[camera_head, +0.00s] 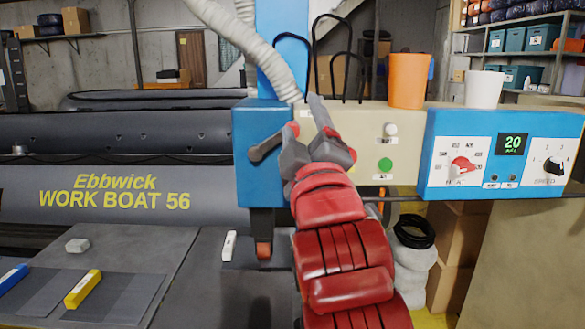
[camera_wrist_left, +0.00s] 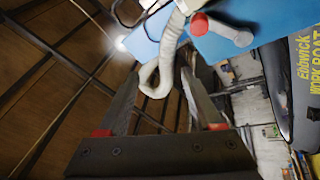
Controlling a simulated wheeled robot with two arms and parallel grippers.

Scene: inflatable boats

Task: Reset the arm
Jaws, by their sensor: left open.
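My left gripper (camera_head: 322,122), on a red arm, is raised in front of the blue and cream machine (camera_head: 360,125) in the head view. Its grey fingers are near a lever with a red knob (camera_head: 293,129), just left of them. In the left wrist view the two fingers (camera_wrist_left: 160,95) are spread apart. A pale hose (camera_wrist_left: 168,45) shows beyond and between them; I see no object gripped. The red-ended lever (camera_wrist_left: 215,30) appears there at the upper right, apart from the fingers. My right gripper is in neither view.
An orange cup (camera_head: 408,80) and a white cup (camera_head: 484,89) stand on the machine, above its dials. A dark work boat (camera_head: 110,185) lies behind at left. A yellow block (camera_head: 83,289) and a grey block (camera_head: 77,245) lie on the grey table (camera_head: 190,290).

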